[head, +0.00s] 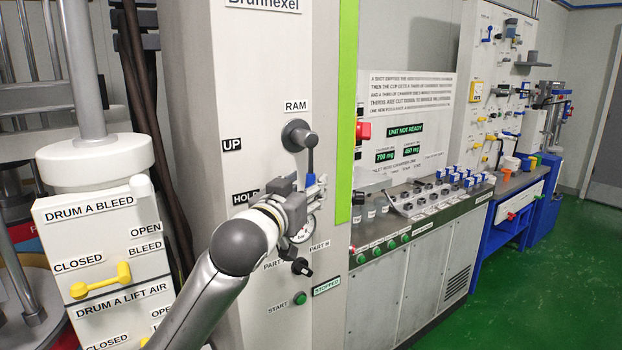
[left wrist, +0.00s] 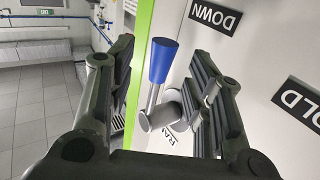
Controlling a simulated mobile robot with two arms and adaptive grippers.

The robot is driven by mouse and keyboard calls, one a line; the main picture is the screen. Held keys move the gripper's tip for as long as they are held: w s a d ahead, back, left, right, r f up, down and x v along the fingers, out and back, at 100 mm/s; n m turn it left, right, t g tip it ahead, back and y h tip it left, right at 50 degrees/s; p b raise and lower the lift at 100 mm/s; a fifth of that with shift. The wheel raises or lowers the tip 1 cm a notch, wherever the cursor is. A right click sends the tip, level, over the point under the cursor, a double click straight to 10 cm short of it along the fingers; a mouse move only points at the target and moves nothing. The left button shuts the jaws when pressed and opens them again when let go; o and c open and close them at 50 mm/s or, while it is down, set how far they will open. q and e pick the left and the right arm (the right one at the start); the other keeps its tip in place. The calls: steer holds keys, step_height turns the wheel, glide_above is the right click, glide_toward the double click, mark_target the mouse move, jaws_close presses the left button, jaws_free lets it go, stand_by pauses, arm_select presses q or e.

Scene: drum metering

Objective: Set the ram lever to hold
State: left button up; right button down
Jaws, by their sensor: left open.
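The ram lever (head: 310,160) hangs from a round grey hub (head: 298,135) under the RAM label on the white panel. It points nearly straight down, below the level of the UP label (head: 231,144) and to the right of the HOLD label (head: 245,197). My left gripper (head: 312,186) is open at the lever's lower end. In the left wrist view the blue grip (left wrist: 162,60) stands between the two open fingers, nearer the right one; I cannot tell whether they touch. The DOWN label (left wrist: 216,17) shows there beyond the grip. My right gripper is out of view.
Below my left gripper are a gauge (head: 304,230), a black selector knob (head: 301,267) and a green start button (head: 300,298). A drum unit with yellow valve handles (head: 100,282) stands at left. A control bench (head: 420,200) runs along the right; the green floor there is clear.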

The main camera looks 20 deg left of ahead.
mark_target(308, 185)
arm_select(q)
steer(key=shift+w+d+p, duration=0.1)
steer(key=shift+w+p, duration=0.2)
steer(key=shift+w, duration=1.4)
jaws_close()
